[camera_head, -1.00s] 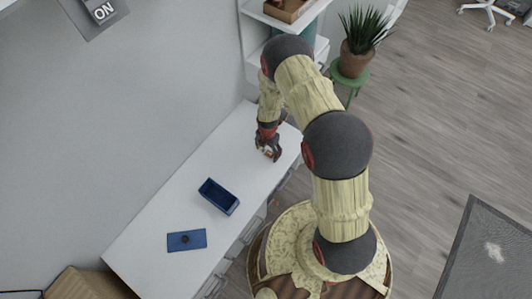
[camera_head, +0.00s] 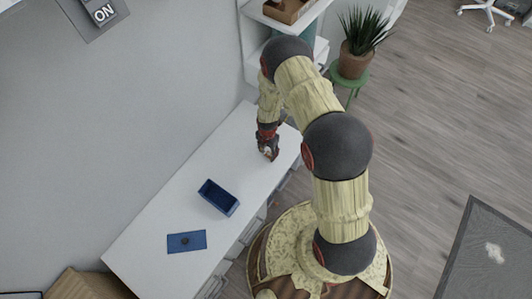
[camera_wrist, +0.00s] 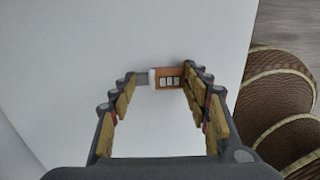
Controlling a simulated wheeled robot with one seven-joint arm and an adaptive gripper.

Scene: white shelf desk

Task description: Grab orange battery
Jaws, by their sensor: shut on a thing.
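The orange battery (camera_wrist: 169,78) shows in the wrist view between the tips of my gripper (camera_wrist: 160,80). It has an orange body with a pale end on the left and small light panels on its face. The fingers touch it at both ends, and my gripper is shut on it. In the head view my gripper (camera_head: 268,154) is low over the far part of the white desk, and the battery is too small there to make out clearly. I cannot tell whether it still touches the desk.
A blue open box (camera_head: 219,197) and a flat blue lid (camera_head: 187,242) with a dark knob lie on the white desk (camera_head: 150,262). A white shelf (camera_head: 252,66) stands at the desk's far end. The desktop between my gripper and the box is clear.

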